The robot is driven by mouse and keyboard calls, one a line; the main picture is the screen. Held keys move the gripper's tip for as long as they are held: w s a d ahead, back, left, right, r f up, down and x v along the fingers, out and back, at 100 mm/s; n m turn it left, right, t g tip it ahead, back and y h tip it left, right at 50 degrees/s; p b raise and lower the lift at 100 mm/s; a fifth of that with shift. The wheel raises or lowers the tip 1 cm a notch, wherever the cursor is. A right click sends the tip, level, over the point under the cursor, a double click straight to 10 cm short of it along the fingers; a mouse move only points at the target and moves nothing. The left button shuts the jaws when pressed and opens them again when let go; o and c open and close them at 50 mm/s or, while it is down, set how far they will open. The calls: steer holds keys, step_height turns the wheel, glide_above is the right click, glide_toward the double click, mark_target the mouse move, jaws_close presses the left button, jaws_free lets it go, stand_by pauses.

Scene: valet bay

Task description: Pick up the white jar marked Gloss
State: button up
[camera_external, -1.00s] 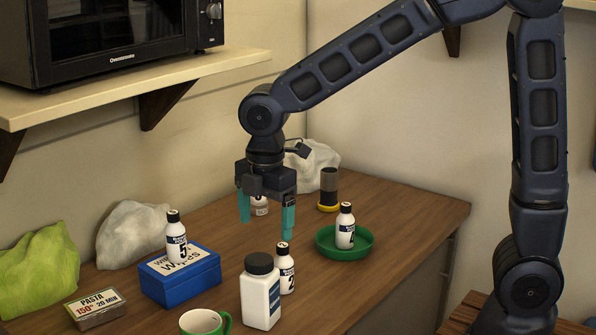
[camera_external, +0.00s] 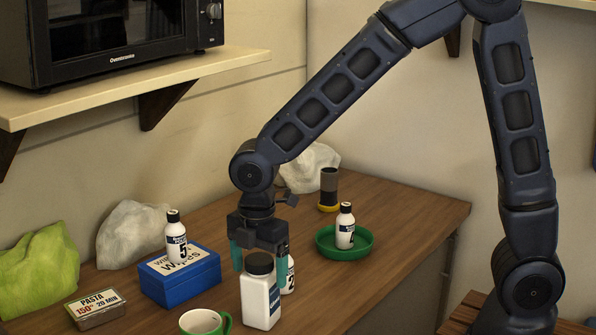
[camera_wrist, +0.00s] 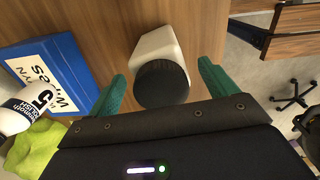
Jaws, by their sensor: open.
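A white jar (camera_external: 262,301) with a black lid stands upright on the wooden table, near the front in the external view. Its dark label is turned partly away and I cannot read it. My gripper (camera_external: 259,265) is open, pointing down, with its green fingers around the lid's height. In the wrist view the jar (camera_wrist: 151,44) shows its black lid between the two open fingers of my gripper (camera_wrist: 161,82). I see gaps between lid and fingers there. A small bottle marked 2 (camera_external: 289,277) is partly hidden behind the jar and my right finger.
A blue wipes box (camera_external: 180,281) carries a bottle marked 5 (camera_external: 176,240). A green tray (camera_external: 325,248) holds another bottle (camera_external: 345,228). A pasta tin (camera_external: 98,310) lies at left.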

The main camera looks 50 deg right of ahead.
steer(key=shift+f, duration=1.4)
steer(key=c, duration=1.4)
steer(key=shift+r, duration=0.1)
steer(key=shift+c, duration=0.2)
